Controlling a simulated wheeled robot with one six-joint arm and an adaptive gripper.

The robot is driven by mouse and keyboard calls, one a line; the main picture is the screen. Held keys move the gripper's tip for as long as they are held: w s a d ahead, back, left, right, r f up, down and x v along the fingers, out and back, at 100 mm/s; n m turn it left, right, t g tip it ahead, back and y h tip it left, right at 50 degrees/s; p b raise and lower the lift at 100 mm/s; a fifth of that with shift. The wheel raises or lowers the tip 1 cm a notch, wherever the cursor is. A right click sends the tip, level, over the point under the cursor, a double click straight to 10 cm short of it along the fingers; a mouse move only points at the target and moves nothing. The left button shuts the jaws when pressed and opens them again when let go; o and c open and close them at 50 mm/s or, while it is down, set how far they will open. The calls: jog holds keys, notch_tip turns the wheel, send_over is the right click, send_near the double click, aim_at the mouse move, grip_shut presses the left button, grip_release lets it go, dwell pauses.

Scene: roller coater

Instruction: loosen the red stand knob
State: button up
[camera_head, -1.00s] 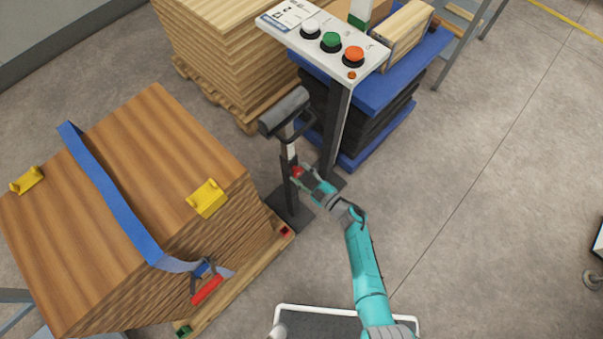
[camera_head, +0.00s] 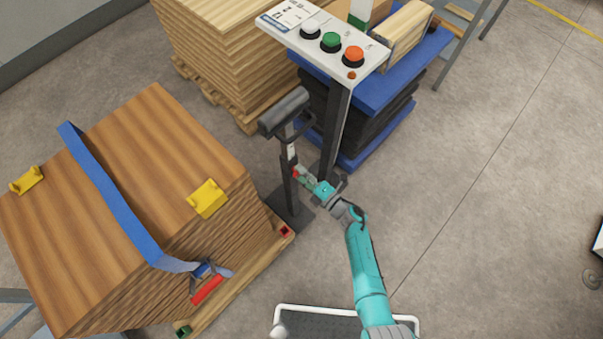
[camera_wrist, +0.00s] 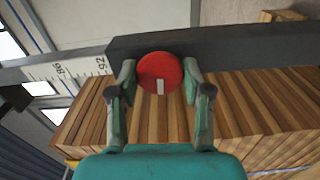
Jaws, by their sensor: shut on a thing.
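The red stand knob (camera_wrist: 160,72) is a round red disc with a short white mark at its lower edge. It sits on the dark post (camera_wrist: 230,47) of the stand, which carries a white scale (camera_wrist: 65,68). My gripper (camera_wrist: 160,80) has a finger on each side of the knob and is shut on it in the wrist view. In the head view the knob (camera_head: 296,173) is a small red spot on the stand post (camera_head: 288,185), partly hidden by my gripper (camera_head: 300,174). A dark roller head (camera_head: 284,112) tops the stand.
A control panel (camera_head: 325,42) on a post stands just behind. A strapped wood stack (camera_head: 120,180) on a pallet is to the left, with a red-handled tool (camera_head: 207,290) at its side. More boards (camera_head: 215,60) stand behind. The floor (camera_head: 490,200) to the right is clear.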

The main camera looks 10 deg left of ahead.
jog(key=shift+n, duration=0.6)
jog(key=shift+s, duration=0.1)
jog(key=o, duration=1.2)
jog(key=shift+c, duration=0.2)
jog(key=v, duration=1.2)
